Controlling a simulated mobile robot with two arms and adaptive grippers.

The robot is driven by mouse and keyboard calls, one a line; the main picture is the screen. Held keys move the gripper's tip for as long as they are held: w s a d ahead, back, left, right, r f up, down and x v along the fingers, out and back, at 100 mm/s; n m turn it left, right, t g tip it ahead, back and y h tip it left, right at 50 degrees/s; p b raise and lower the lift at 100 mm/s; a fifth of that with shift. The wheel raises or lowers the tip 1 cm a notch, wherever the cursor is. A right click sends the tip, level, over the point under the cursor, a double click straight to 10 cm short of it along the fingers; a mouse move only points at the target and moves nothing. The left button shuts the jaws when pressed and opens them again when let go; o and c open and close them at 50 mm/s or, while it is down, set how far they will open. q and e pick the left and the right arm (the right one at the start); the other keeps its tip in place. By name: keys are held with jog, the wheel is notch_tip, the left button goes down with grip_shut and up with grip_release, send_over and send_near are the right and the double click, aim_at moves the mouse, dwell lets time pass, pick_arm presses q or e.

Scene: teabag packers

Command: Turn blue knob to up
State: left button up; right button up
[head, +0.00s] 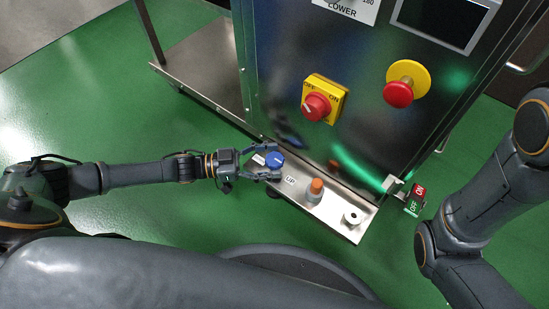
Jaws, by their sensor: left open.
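The blue knob (274,159) sits at the left end of a narrow metal ledge at the foot of the steel cabinet. My left gripper (270,164) is open, with its fingers on either side of the knob. I cannot tell whether the fingers touch it. A label reading "UP" (290,181) is on the ledge just right of the knob. Another small label beside the knob is partly hidden by the gripper. My right arm comes in at the right edge, but its gripper is out of view.
The cabinet (300,60) carries a red-yellow switch (318,104), a red emergency button (398,93) and a screen. A red-green ON/OFF switch (415,200) sticks out at right.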

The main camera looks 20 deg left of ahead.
pick_arm(q)
jog(key=v, duration=1)
jog(key=shift+a, duration=0.4)
jog(key=shift+s, duration=0.2)
